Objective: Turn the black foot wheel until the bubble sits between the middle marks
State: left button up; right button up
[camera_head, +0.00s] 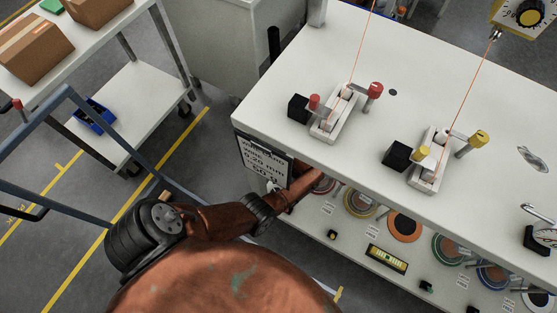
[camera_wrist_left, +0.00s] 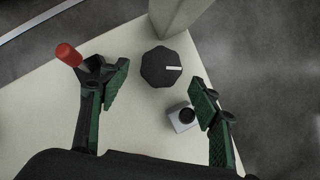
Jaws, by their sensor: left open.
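The black foot wheel (camera_wrist_left: 161,67), an angular knob with a white mark on its top, sits on a pale surface at the foot of a grey post. My left gripper (camera_wrist_left: 159,86) is open, its green-padded fingers spread to either side of the wheel in the picture, apart from it. In the head view my left arm reaches under the tabletop edge, which hides its fingers and the wheel. The level vial (camera_head: 387,259), yellow-green in a dark frame, lies on the lower shelf; its bubble is too small to place. My right gripper is not in view.
A small grey block with a black knob (camera_wrist_left: 182,116) stands near the right finger. A red-capped part (camera_wrist_left: 69,55) is by the left finger. The white tabletop (camera_head: 300,60) carries two wire clamps; several spools lie below. A hanging sign (camera_head: 263,163) is beside my arm.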

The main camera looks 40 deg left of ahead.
pick_arm(q)
jog(key=v, duration=0.4)
jog(key=shift+w+d+r, duration=0.1)
jog(key=shift+w+r, duration=0.05)
jog(key=shift+r, duration=0.2)
